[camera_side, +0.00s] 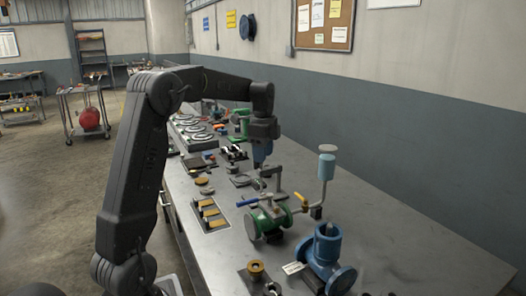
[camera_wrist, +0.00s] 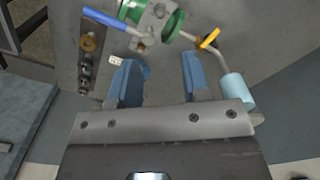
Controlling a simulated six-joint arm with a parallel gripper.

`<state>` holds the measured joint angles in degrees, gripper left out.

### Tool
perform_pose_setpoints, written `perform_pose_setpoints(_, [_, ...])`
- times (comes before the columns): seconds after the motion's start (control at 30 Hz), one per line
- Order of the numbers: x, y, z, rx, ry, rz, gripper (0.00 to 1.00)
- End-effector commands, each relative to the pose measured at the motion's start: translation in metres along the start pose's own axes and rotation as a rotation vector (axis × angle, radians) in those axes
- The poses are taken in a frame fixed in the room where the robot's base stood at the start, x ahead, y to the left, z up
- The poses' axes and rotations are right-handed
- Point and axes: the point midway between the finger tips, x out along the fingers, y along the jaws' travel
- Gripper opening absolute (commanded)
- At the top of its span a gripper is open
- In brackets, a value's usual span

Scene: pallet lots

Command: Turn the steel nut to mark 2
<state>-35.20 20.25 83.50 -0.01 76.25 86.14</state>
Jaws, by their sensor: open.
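My gripper (camera_side: 262,163) hangs over the bench with its blue fingers pointing down. In the wrist view its fingers (camera_wrist: 158,64) are apart, with nothing between them. A dark plate at the left of the wrist view carries a brass ring (camera_wrist: 88,43) and small steel pieces (camera_wrist: 85,63), apart from the fingers. I cannot tell for certain which piece is the steel nut. The brass piece (camera_side: 256,269) also shows near the lower edge of the side view. No mark 2 is readable.
A green valve (camera_side: 262,222) with a blue lever (camera_side: 247,202) and a yellow handle (camera_side: 300,198) stands near my gripper. A light-blue cylinder (camera_side: 327,167) rises on a bent pipe. A blue flanged fitting (camera_side: 325,250) stands nearer. The bench's right side is clear.

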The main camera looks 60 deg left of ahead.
Motion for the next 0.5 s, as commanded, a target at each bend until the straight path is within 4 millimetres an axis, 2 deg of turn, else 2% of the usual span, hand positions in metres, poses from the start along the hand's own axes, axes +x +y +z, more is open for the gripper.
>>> perform_pose_setpoints(0.33, [-0.0044,0.0,0.0,0.0,0.0,-0.001,0.43])
perform_pose_setpoints(0.5, [-0.0042,0.0003,0.0002,-0.087,0.0,-0.001,0.29])
